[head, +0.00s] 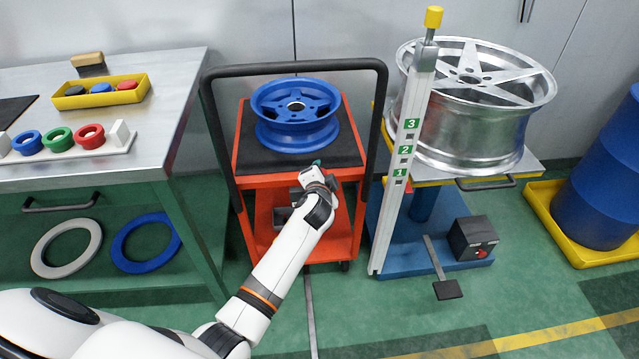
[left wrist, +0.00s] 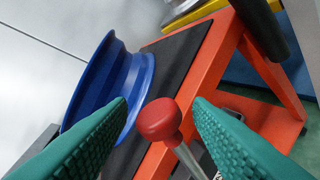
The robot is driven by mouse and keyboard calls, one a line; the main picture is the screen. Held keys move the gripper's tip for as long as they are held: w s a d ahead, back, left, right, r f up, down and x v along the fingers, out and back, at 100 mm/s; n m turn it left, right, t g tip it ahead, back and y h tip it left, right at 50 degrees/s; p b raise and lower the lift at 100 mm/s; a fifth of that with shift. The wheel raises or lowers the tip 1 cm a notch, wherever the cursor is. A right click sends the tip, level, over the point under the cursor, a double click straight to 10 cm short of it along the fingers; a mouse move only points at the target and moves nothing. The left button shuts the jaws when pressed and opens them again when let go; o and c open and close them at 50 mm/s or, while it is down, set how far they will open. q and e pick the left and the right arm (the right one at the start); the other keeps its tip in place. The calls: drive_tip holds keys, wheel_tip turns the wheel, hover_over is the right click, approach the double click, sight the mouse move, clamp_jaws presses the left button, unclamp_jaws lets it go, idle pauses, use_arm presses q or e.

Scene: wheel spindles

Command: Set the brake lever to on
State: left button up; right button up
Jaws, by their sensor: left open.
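A lever with a red ball knob (left wrist: 158,120) and a metal rod (left wrist: 188,158) shows in the left wrist view, in front of the orange cart (left wrist: 225,45). I take it to be the brake lever; I cannot read an on or off mark. My left gripper (left wrist: 160,102) is open, with its green ridged fingers on either side of the knob and a visible gap to each. In the head view my left gripper (head: 317,164) is at the front edge of the orange cart (head: 352,212), and the knob is hidden there. My right gripper is not in view.
A blue wheel (head: 297,133) lies on the cart's black mat (head: 343,148). A silver wheel (head: 470,145) sits on a lift at the right, behind a numbered post (head: 403,165). A workbench (head: 160,100) stands at the left. A blue drum (head: 598,190) stands far right.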

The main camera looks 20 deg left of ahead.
use_arm(q)
drive_tip(key=p+v, duration=0.1)
drive_tip(key=v, duration=0.8)
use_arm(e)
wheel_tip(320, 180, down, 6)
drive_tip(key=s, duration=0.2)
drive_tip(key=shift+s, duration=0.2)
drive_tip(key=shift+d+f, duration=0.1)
